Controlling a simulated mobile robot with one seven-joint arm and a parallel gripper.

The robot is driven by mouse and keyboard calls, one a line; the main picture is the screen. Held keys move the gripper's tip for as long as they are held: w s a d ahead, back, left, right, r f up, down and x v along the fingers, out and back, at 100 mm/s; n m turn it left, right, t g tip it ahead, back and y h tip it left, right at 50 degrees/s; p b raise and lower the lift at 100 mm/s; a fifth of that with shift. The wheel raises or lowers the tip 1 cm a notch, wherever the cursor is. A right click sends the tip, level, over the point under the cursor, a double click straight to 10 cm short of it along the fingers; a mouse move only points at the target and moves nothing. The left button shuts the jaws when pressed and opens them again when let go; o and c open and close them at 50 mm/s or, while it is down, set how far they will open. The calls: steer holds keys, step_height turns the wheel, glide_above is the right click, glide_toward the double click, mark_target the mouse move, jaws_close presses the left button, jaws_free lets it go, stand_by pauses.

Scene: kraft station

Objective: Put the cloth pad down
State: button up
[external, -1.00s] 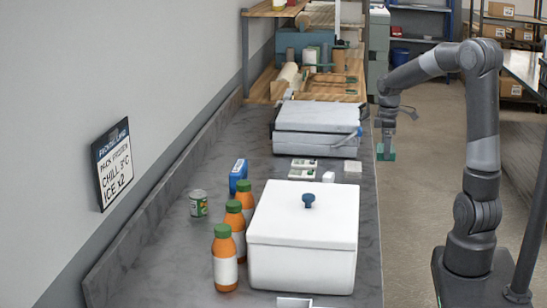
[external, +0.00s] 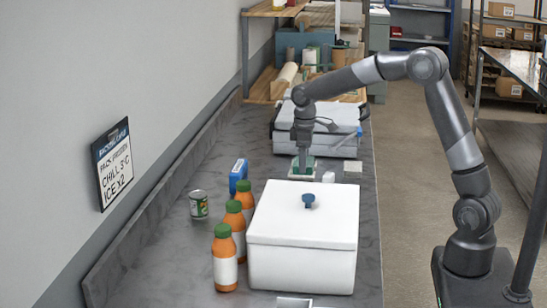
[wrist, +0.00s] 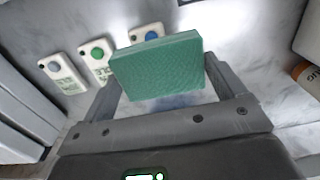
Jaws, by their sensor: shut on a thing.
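The cloth pad (wrist: 157,68) is a green rectangular block. In the wrist view it sits between the two fingers of my gripper (wrist: 165,88), which is shut on it. In the external view my gripper (external: 302,156) points down over the counter, just in front of the grey flat appliance.
A pale square (external: 352,166) lies to the right.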

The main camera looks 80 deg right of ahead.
steer(key=w+a+f, duration=0.1)
steer(key=w+a, duration=0.5)
steer(key=w+a+f, duration=0.1)
steer(key=w+a, duration=0.2)
steer(key=shift+w+a+f, duration=0.15)
steer(key=shift+a+f, duration=0.15)
steer(key=w+a, duration=0.2)
steer(key=a, duration=0.1)
steer(key=w+a+f, duration=0.1)
steer(key=w+a, duration=0.1)
steer(key=a, duration=0.1)
steer(key=w+a+f, duration=0.1)
steer(key=w+a, duration=0.1)
steer(key=a, duration=0.1)
steer(key=shift+a+f, duration=0.2)
steer(key=shift+a, duration=0.2)
steer(key=shift+s, duration=0.1)
steer(key=shift+s+d+r, duration=0.25)
steer(key=shift+s+r, duration=0.05)
steer(key=shift+s, duration=0.05)
steer(key=s+d+r, duration=0.2)
steer(key=s+r, duration=0.1)
steer(key=s, duration=0.4)
steer(key=s+d+r, duration=0.2)
steer(key=s+r, duration=0.1)
steer(key=s, duration=0.3)
step_height(320, 180, down, 10)
steer(key=shift+s+r, duration=0.1)
steer(key=shift+r, duration=0.05)
